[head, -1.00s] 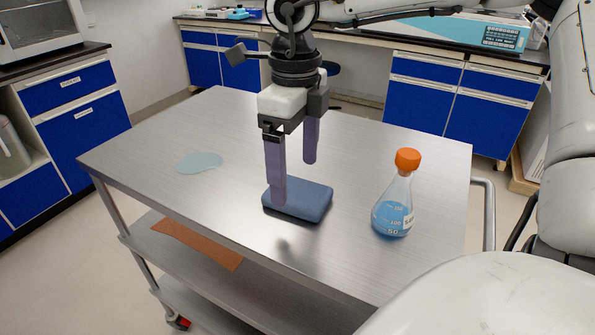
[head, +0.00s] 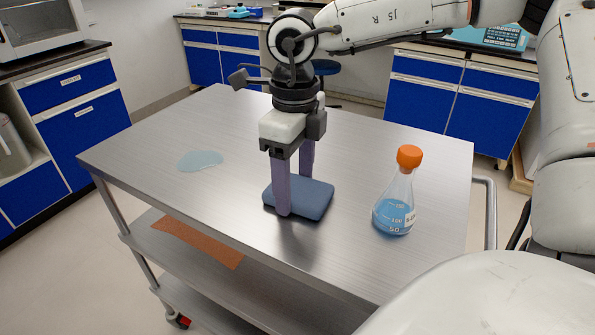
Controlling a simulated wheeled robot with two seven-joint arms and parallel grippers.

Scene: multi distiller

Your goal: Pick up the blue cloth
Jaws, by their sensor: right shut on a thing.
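The blue cloth (head: 315,201) is a folded, flat, rounded pad on the metal cart top (head: 250,125), near its middle. My right gripper (head: 295,195) points down over it, with one purple finger at the cloth's near left side and the other at its far side. It is shut on the cloth, which still looks flat on the cart top. The exact contact at the far finger is partly hidden by the gripper. My left gripper is out of view.
A flask (head: 396,205) with blue liquid and an orange cap stands right of the cloth. A pale blue puddle (head: 200,160) lies to the left. An orange-brown sheet (head: 198,243) lies on the lower shelf. The cart top's front is clear.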

